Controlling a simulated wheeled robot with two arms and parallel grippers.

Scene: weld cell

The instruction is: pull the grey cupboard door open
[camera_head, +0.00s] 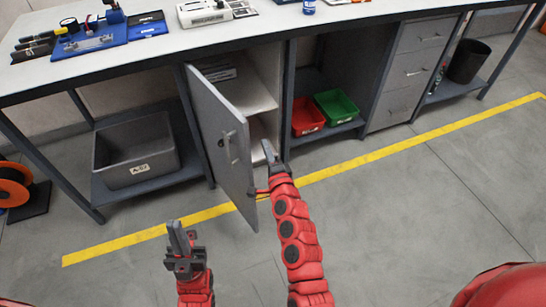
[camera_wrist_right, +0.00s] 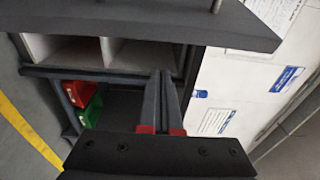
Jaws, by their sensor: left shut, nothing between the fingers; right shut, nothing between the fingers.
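The grey cupboard door (camera_head: 222,140) stands partly open, swung out from the bench front, hinged at its left side. Its bar handle (camera_head: 231,147) is on the outer face, with no gripper on it. The cupboard's pale shelf (camera_head: 250,96) shows behind the door. My right gripper (camera_head: 266,148) is shut and empty, just right of the door's free edge, near the cupboard opening. Its shut fingers also show in the right wrist view (camera_wrist_right: 161,80). My left gripper (camera_head: 176,229) is shut and empty, low in front of the bench, left of the door.
A red bin (camera_head: 308,116) and a green bin (camera_head: 337,107) sit in the bay right of the cupboard. A grey tub (camera_head: 136,155) is on the lower shelf at left. Drawers (camera_head: 409,70) and a black bin (camera_head: 468,61) are further right. The floor in front is clear.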

